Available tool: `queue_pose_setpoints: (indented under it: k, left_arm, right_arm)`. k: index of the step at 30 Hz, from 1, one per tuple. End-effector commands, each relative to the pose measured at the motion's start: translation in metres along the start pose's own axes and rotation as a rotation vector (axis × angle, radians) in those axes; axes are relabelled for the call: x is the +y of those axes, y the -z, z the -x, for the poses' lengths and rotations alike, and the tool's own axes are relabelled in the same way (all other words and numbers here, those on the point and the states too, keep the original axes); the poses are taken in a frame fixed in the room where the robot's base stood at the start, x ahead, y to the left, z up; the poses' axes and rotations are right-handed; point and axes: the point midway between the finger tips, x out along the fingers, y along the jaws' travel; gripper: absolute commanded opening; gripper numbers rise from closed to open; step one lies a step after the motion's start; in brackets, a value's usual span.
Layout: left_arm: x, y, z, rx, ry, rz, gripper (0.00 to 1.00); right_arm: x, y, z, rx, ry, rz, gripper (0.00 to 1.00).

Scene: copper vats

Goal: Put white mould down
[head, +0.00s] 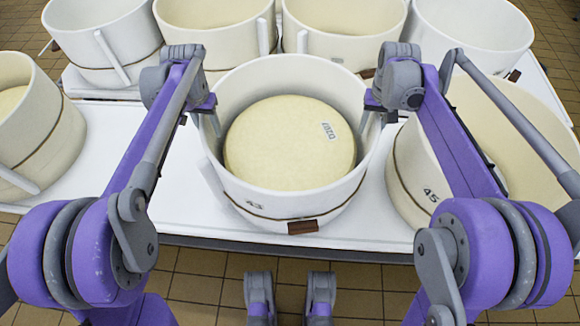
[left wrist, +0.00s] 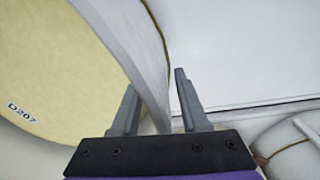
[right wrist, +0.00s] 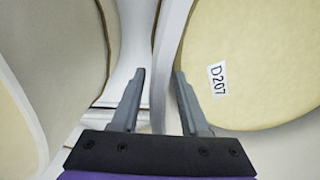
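The white mould (head: 285,203), a round tub marked 43, stands upright in the middle, apparently on the white table. It holds a pale yellow cheese (head: 288,150) labelled D207, which also shows in the left wrist view (left wrist: 55,55) and right wrist view (right wrist: 255,55). My left gripper (head: 211,122) is at the mould's left wall; its fingers (left wrist: 157,105) are apart on either side of the wall. My right gripper (head: 370,118) is at the right wall; its fingers (right wrist: 158,105) straddle the wall, apart. I cannot tell whether any finger touches it. The mould's underside is hidden.
A mould marked 45 (head: 410,185) stands close on the right. Another (head: 45,140) stands on the left, with several more behind, including one at back left (head: 100,45). The white table (head: 150,200) is bare at left front. Tiled floor (head: 200,285) lies before it.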

Motion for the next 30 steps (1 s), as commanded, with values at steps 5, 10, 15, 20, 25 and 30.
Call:
queue_pose_setpoints:
  k: [5,10,15,20,25,30]
  left_arm:
    - [0.0,0.0,0.001,0.0,0.0,0.0,0.45]
    - [0.0,0.0,0.018,0.0,0.0,0.0,0.45]
    - [0.0,0.0,0.054,0.0,0.0,0.0,0.45]
    - [0.0,0.0,0.087,0.0,0.0,0.0,0.45]
    - [0.0,0.0,0.111,0.0,0.0,0.0,0.45]
    - [0.0,0.0,0.12,0.0,0.0,0.0,0.45]
  right_arm:
    - [0.0,0.0,0.0,0.0,0.0,0.0,0.45]
    - [0.0,0.0,0.0,0.0,0.0,0.0,0.45]
    - [0.0,0.0,0.0,0.0,0.0,0.0,0.45]
    - [0.0,0.0,0.0,0.0,0.0,0.0,0.45]
    - [0.0,0.0,0.0,0.0,0.0,0.0,0.45]
    - [0.0,0.0,0.004,0.0,0.0,0.0,0.45]
